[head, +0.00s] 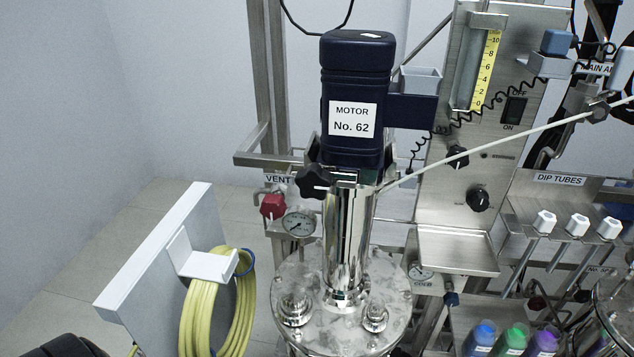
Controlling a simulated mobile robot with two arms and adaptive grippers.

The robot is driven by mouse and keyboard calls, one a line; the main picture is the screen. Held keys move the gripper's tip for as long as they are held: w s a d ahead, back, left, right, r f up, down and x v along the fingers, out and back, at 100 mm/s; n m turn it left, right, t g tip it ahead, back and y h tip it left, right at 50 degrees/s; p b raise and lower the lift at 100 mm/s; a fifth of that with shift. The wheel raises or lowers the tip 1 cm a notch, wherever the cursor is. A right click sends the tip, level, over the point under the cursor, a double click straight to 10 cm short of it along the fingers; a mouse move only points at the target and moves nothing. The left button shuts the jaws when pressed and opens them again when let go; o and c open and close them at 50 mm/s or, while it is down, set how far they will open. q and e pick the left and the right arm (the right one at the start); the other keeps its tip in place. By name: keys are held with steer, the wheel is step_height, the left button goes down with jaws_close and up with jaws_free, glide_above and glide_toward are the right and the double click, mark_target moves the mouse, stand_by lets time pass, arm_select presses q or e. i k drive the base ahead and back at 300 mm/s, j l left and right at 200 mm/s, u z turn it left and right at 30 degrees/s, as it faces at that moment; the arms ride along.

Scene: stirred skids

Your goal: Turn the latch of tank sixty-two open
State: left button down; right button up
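The dark blue motor (355,85) carries a white label reading "MOTOR No. 62". It stands upright on a shiny steel column (347,245) above the round steel tank lid (390,290). A black star-shaped knob (313,181) sits at the left of the motor's base. No part is marked as a latch, and I cannot tell which part it is or how it is set. The tank's lower body is out of view. I see neither of my grippers.
A white panel (150,255) with a coiled yellow hose (195,320) stands at the left. A control panel (440,190) and steel frame are behind. A thin pale rod (490,150) slants across the right. Dip tubes (577,226) and colored caps (514,339) are right.

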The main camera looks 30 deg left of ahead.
mark_target(314, 181)
steer(key=u, duration=0.6)
steer(key=l+u, duration=0.45)
steer(key=k+l+u, duration=0.15)
steer(key=l+u, duration=0.35)
steer(key=l, duration=0.1)
